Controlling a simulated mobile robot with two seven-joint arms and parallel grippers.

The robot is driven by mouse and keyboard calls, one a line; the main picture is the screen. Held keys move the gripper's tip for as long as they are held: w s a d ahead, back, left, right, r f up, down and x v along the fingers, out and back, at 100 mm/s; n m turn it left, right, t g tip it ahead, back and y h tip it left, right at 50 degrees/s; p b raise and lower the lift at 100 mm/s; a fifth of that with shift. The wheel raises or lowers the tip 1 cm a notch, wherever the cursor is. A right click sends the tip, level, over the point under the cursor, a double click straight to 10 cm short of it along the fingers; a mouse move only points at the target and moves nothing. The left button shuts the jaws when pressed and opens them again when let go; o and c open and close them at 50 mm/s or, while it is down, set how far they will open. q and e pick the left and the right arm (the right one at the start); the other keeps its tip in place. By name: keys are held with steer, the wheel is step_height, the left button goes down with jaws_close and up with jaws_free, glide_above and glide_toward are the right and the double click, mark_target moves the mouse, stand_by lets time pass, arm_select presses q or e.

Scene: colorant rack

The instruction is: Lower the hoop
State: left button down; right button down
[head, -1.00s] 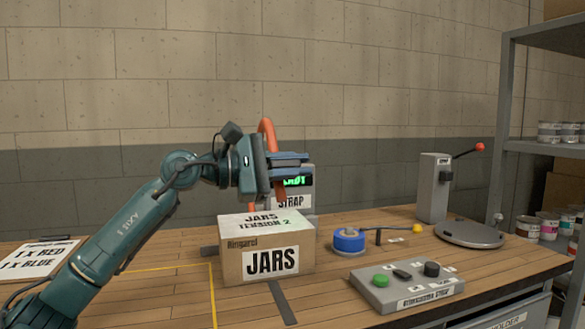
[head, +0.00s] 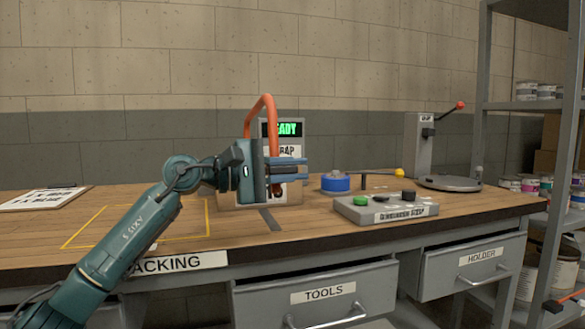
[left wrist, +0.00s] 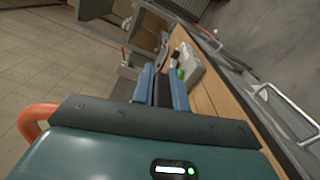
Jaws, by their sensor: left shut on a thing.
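The hoop (head: 264,103) is an orange curved bar standing up in front of the strap machine's display (head: 284,130), which reads READY in green. The hold itself is mostly hidden. A bit of the hoop (left wrist: 36,120) also shows at the left of the left wrist view, with the blue fingers (left wrist: 162,88) pointing away. A cardboard box (head: 233,199) sits behind the gripper, largely covered. My right gripper is out of view.
A blue round roll (head: 335,182) and a control box (head: 385,210) with green and black knobs stand to the right. A grey lever press (head: 420,145) is farther right. A yellow-outlined area (head: 150,225) on the left of the bench is clear.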

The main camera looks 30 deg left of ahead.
arm_select(q)
steer(key=shift+s+d+f+b, duration=0.15)
steer(key=shift+f+b, duration=0.2)
steer(key=shift+f, duration=0.35)
steer(key=shift+d+f+b, duration=0.1)
steer(key=shift+f+b, duration=0.25)
steer(key=shift+f, duration=0.35)
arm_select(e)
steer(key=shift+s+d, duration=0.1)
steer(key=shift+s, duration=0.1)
arm_select(q)
steer(key=c, duration=1.4)
jaws_free()
steer(key=shift+s+a, duration=0.1)
